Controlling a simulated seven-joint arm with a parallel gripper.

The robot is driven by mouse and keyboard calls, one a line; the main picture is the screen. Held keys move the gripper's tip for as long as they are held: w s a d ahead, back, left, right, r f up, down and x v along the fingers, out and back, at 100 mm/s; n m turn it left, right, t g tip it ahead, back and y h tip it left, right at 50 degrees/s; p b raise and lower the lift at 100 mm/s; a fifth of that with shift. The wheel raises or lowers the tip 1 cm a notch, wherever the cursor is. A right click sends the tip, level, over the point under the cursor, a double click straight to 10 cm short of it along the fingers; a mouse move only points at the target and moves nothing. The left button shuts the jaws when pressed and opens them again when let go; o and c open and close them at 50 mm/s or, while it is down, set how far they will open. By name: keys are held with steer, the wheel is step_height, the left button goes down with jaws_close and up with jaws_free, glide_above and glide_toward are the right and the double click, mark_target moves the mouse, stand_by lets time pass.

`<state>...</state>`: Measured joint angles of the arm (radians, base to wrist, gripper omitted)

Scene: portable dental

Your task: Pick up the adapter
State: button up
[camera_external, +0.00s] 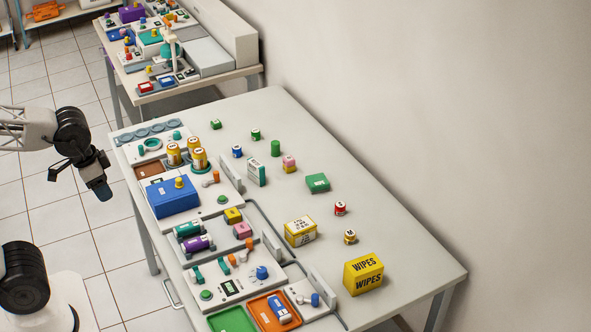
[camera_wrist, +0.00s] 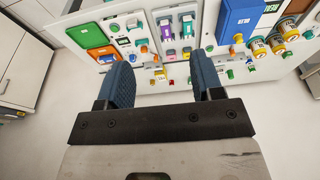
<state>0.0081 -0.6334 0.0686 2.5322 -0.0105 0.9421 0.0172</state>
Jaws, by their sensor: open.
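I cannot tell which of the small parts is the adapter. Candidates are the small orange-and-white fittings on the dental unit, such as one beside the blue box (camera_external: 212,178) and one in the lower middle (camera_external: 247,243). A blue-and-white fitting (camera_external: 311,299) lies in the near right compartment. My gripper (camera_external: 77,186) hangs over the floor to the left of the table, apart from everything. In the wrist view my gripper (camera_wrist: 161,62) shows two blue fingers spread wide with nothing held between them.
The table (camera_external: 400,230) carries a large blue box (camera_external: 174,197), yellow jars (camera_external: 199,158), an orange tray (camera_external: 263,318), a green tray (camera_external: 232,321) and a yellow wipes box (camera_external: 363,274). Upright grey panels stand along the unit. A second cluttered table (camera_external: 160,97) stands behind.

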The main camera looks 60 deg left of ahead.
steer(key=shift+o, duration=0.4)
steer(key=w+a+r+m, duration=0.1)
steer(key=w+a+m, duration=0.15)
steer(key=w, duration=0.55)
steer(key=w+a+r+m, duration=0.1)
steer(key=w+a, duration=0.2)
steer(key=w, duration=0.5)
steer(key=m+g, duration=0.3)
steer(key=m, duration=0.8)
glide_above(236, 148)
steer(key=shift+n, duration=0.25)
steer(key=f, duration=2.4)
steer(key=shift+s+d+f, duration=0.15)
steer(key=shift+d+f, duration=0.05)
steer(key=shift+f, duration=0.1)
steer(key=shift+w+a+f, duration=0.2)
steer(key=shift+a+f, duration=0.15)
